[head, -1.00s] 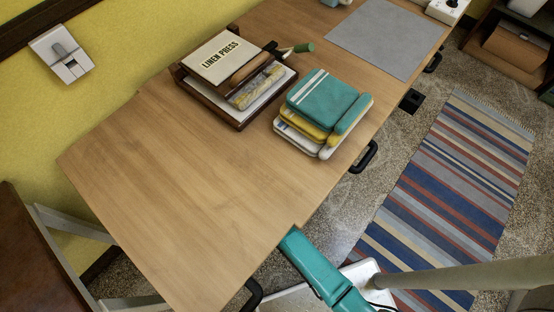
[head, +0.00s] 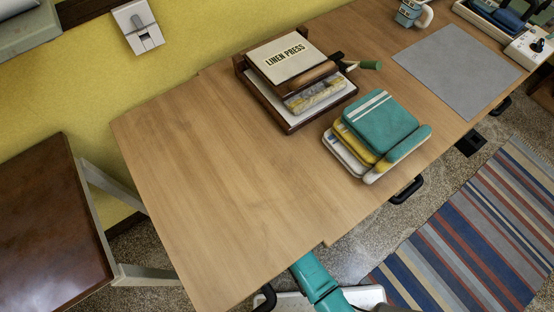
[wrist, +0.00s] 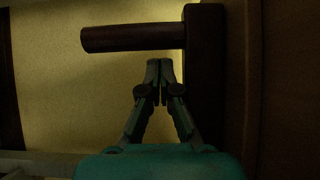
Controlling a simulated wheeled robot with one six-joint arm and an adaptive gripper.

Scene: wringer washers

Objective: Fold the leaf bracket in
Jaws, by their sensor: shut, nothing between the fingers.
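In the wrist view, a dark brown piece I take for the leaf bracket (wrist: 205,75) stands upright just right of my gripper (wrist: 160,66). A dark round bar (wrist: 130,38) sticks out to the left from its upper part, above my fingertips in the picture. My gripper is shut and empty, with its tips close below the bar; I cannot tell whether they touch. In the head view, the wooden table leaf (head: 190,200) forms the near left end of the table. The teal arm goes under the table edge, so the gripper and bracket are hidden there.
A linen press (head: 290,65) and folded cloths (head: 380,125) lie on the tabletop. A grey mat (head: 455,70) is beyond them. A dark brown surface (head: 45,225) on a pale frame stands left of the leaf. Black handles (head: 407,190) project from the table's front edge.

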